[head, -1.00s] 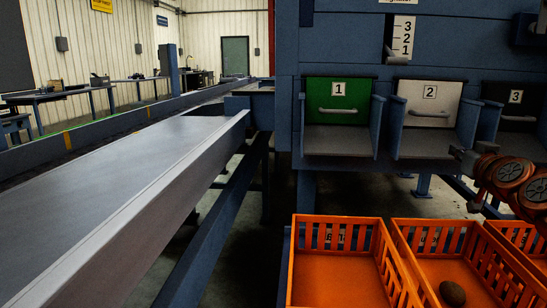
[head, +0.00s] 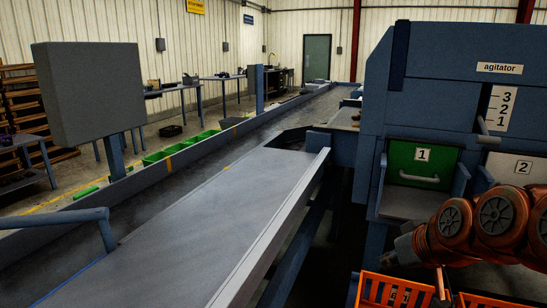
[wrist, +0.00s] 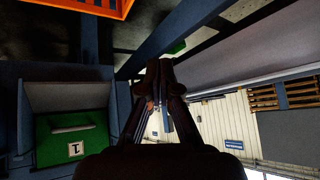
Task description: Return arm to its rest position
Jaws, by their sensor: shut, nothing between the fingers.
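My arm shows as dark orange-brown joints at the lower right of the head view, in front of the grader. My gripper (wrist: 160,72) is in the middle of the wrist view, its dark fingers together and nothing seen between them. The wrist picture is upside down. The green door marked 1 (wrist: 72,142) is at its lower left, apart from the fingers; it also shows in the head view (head: 422,166). My gripper's fingers cannot be made out in the head view.
The blue grader (head: 430,75) stands at right, with white door 2 (head: 508,168) partly behind my arm. An orange crate (head: 395,293) is below. A long grey conveyor (head: 205,228) runs along the left. A grey box on a post (head: 88,92) stands beyond it.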

